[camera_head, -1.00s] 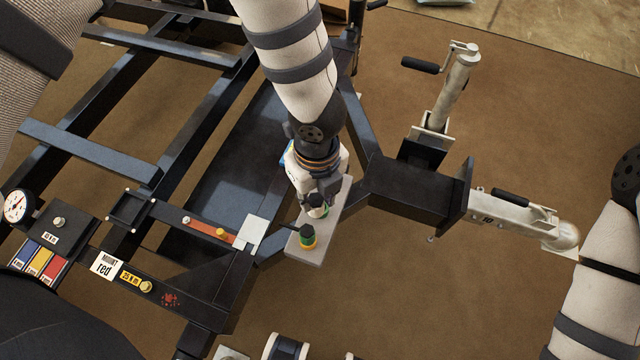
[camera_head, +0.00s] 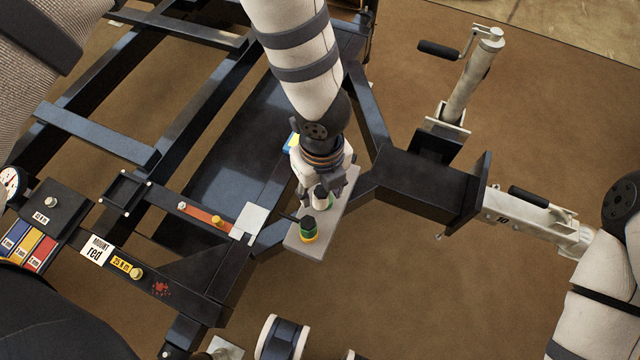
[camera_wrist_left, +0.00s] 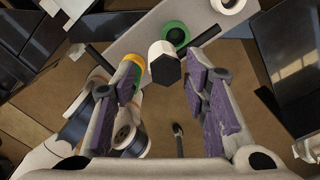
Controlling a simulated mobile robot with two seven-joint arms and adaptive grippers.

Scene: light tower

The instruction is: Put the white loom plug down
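The white loom plug (camera_head: 320,199) is a short white cylinder beside a green ring on a grey plate (camera_head: 305,246). In the left wrist view the plug (camera_wrist_left: 163,58) shows its dark six-sided end between my fingers. My left gripper (camera_wrist_left: 165,80) is open around it, with a gap between the plug and the purple pads on each side. Whether the plug's far end sits in the green ring (camera_wrist_left: 178,30) or only overlaps it in view, I cannot tell. In the head view my left gripper (camera_head: 325,188) is over the plate. My right gripper is out of view.
A green and yellow plug (camera_head: 308,231) stands at the plate's near end, close to my left fingers. The dark trailer frame (camera_head: 420,188) lies around the plate, with a jack (camera_head: 475,75) at right. A spool (camera_head: 281,338) is at the bottom edge.

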